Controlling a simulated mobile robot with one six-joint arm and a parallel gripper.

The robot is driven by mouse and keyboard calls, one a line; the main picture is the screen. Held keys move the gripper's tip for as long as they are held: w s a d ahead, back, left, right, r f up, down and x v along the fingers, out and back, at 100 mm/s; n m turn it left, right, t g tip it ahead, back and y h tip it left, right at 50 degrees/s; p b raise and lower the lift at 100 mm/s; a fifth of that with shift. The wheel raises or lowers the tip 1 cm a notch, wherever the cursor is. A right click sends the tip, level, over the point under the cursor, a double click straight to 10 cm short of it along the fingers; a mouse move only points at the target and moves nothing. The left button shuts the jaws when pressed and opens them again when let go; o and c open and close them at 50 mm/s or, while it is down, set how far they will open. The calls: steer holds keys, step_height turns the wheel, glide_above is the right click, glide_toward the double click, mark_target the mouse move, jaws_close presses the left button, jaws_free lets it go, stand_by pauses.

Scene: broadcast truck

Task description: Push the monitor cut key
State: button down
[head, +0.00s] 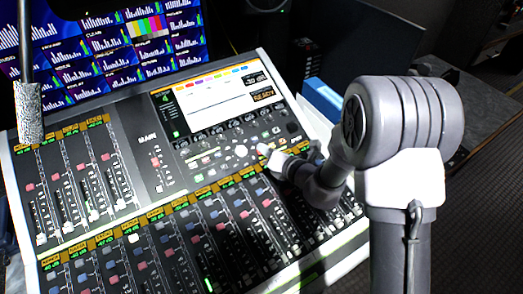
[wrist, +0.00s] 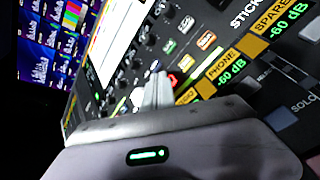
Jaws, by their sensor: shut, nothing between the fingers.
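The audio console (head: 150,150) fills the middle of the head view. In the wrist view a row of small keys runs across its panel, several with lit outlines; one key glows red (wrist: 172,80). This red key is right beside my fingertips, and a contact cannot be made out. The key labels are too small to read, so I cannot tell for sure which is the monitor cut key. My gripper (wrist: 157,82) is shut and empty, its fingers pointing at the panel by the red key. In the head view my gripper (head: 268,153) is small and low over the panel, below the console screen.
Faders with coloured caps (head: 110,265) cover the console's lower part. The console screen (head: 210,95) stands above the keys. A wall of monitors (head: 100,45) is behind. A blue box (head: 322,98) lies behind my arm.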

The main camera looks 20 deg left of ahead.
stand_by(0.3)
steer(key=shift+s+d+r+p, duration=0.2)
steer(key=shift+s+r+p, duration=0.05)
steer(key=shift+r+p, duration=0.5)
steer(key=r+p, duration=0.1)
steer(key=s+d+r+p, duration=0.1)
steer(key=r+p, duration=0.2)
steer(key=r, duration=0.1)
steer(key=shift+s+d+r, duration=0.25)
steer(key=shift+d, duration=0.15)
